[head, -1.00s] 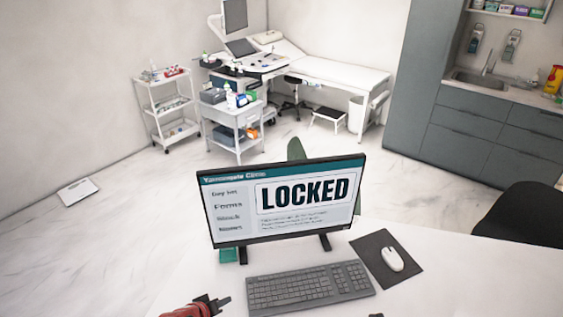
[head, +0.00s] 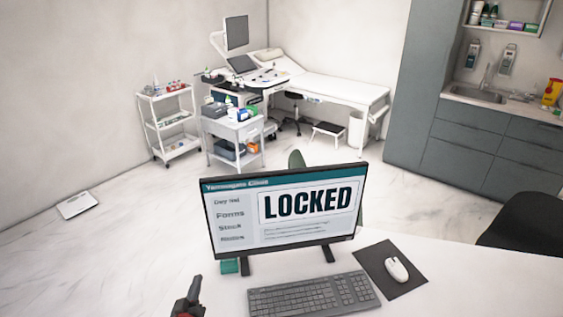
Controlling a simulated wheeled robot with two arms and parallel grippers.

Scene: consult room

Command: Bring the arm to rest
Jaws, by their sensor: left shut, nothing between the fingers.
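My left gripper (head: 194,290) shows at the bottom edge of the head view, left of the keyboard. Its dark fingers are shut and empty, pointing up in the picture. It is apart from the keyboard and the monitor. Only a small part of the red and dark wrist shows behind it; the rest of the left arm is out of frame. My right gripper is not in view.
A monitor (head: 230,212) reading LOCKED stands on the white desk (head: 480,280). A keyboard (head: 312,294) lies before it, with a mouse (head: 397,270) on a dark pad (head: 376,262) to the right. A black chair (head: 525,222) stands at the right. Trolleys are farther back.

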